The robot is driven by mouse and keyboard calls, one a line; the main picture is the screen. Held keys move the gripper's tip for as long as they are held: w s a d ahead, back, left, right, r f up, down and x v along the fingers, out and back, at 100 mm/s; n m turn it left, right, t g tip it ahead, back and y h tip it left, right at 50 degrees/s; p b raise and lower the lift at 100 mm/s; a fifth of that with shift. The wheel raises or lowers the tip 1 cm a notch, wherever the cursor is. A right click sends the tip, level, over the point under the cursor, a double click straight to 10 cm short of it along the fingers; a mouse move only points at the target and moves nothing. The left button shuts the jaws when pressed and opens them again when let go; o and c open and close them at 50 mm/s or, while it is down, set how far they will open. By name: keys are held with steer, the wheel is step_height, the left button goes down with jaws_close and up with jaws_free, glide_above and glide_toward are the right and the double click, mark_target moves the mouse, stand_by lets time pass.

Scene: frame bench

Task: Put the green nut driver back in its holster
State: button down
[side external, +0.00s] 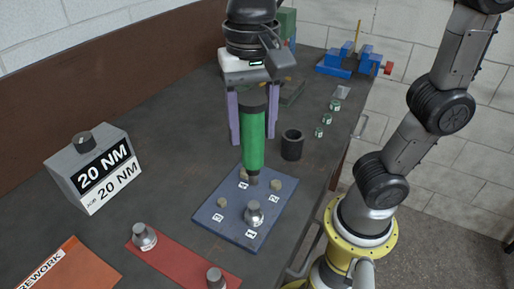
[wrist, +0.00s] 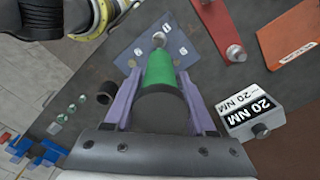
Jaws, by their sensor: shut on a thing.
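The green nut driver (side external: 253,140) is upright, dark end up, between the purple fingers of my gripper (side external: 253,125). It also shows in the wrist view (wrist: 159,70), with my gripper (wrist: 157,88) shut on its sides. Its narrow dark tip points down over the blue plate (side external: 210,215); I cannot tell whether it touches anything there. A dark open cylinder (side external: 292,145), which looks like the holster, stands on the bench just right of the driver. It is also in the wrist view (wrist: 106,92), left of the driver, and looks empty.
The blue plate holds several small studs and a silver fitting (side external: 254,214). A red strip (side external: 180,258) with silver fittings and an orange rework sheet (side external: 75,265) lie in front. A 20 NM box (side external: 92,170) stands left. Green-topped nuts (side external: 326,119) and a blue vise (side external: 350,62) are beyond the cylinder.

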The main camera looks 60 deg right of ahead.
steer(key=shift+w+f, duration=0.1)
steer(key=w+d+f+m, duration=0.15)
steer(key=d+m, duration=0.35)
steer(key=d, duration=0.7)
steer(key=d+f+m, duration=0.2)
steer(key=d+m, duration=0.2)
steer(key=d, duration=0.9)
step_height(320, 180, down, 9)
steer(key=shift+w+a, duration=0.15)
steer(key=shift+a, duration=0.05)
steer(key=shift+f, duration=0.1)
steer(key=shift+f, duration=0.1)
steer(key=shift+c, duration=1.1)
jaws_free()
